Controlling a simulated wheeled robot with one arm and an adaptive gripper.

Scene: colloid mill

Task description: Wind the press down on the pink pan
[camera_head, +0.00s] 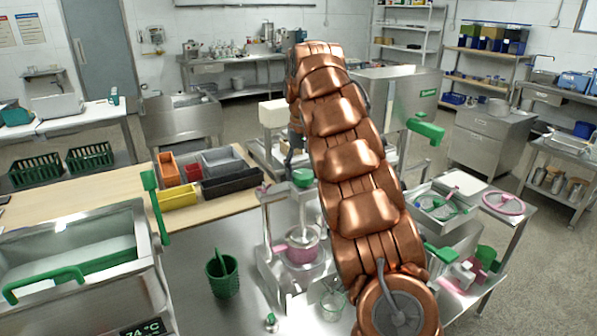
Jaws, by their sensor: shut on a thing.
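The press (267,228) is a pale metal frame on the metal bench, with a green handle (302,177) at its top. The pink pan (301,252) sits inside the frame, under the spindle, with its pink handle to the left. A grey round part shows in the pan's mouth; I cannot tell whether it touches the contents. My copper arm arches over the bench and comes down behind itself. My gripper (293,161) shows only in part at the green handle and is shut on it; the fingertips are mostly hidden by my arm.
A green perforated cup (222,277) stands left of the press, and a clear beaker (332,302) stands in front. A steel bath with green handles (75,262) is at left. Coloured bins (178,194) lie behind. Pink and green items (463,272) stand at right.

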